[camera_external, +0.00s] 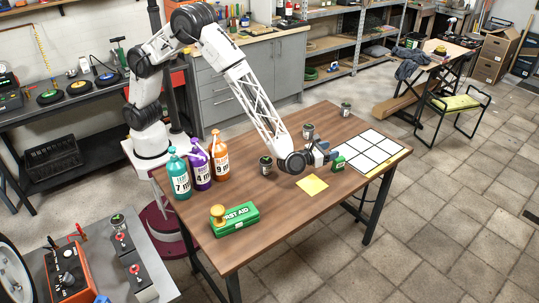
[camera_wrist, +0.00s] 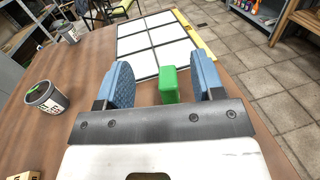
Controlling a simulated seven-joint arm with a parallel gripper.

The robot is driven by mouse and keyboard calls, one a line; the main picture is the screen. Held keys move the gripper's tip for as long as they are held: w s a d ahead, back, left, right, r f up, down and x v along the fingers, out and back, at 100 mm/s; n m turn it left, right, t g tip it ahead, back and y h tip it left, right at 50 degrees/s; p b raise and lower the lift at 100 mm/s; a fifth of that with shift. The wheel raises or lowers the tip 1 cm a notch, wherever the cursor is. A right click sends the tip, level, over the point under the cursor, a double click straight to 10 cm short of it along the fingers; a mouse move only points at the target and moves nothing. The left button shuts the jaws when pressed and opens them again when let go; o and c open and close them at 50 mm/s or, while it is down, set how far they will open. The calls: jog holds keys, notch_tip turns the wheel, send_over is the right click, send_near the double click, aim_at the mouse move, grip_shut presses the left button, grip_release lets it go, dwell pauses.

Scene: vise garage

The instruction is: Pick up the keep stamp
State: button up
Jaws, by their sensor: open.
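A small green block (camera_external: 338,163), which looks like the keep stamp, stands on the wooden table by the near left edge of the white grid board. I cannot read its lettering. In the wrist view the green block (camera_wrist: 169,86) stands upright between my blue finger pads, nearer the right one, with a wide gap on its left. My gripper (camera_external: 322,155) is open and low over the table, pointing towards the board, with nothing clamped.
The white grid board (camera_external: 367,150) lies beyond the block.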

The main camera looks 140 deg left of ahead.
send_near(342, 159)
jog(key=a, duration=0.1)
jog(key=a+f, duration=0.1)
jog(key=a, duration=0.1)
jog(key=shift+s+a+f, duration=0.15)
jog(key=shift+a+f, duration=0.1)
jog(key=shift+f, duration=0.05)
jog(key=shift+a, duration=0.5)
jog(key=shift+a, duration=0.15)
jog(key=shift+x, duration=3.05)
jog(key=c, duration=1)
jog(key=shift+r, duration=0.2)
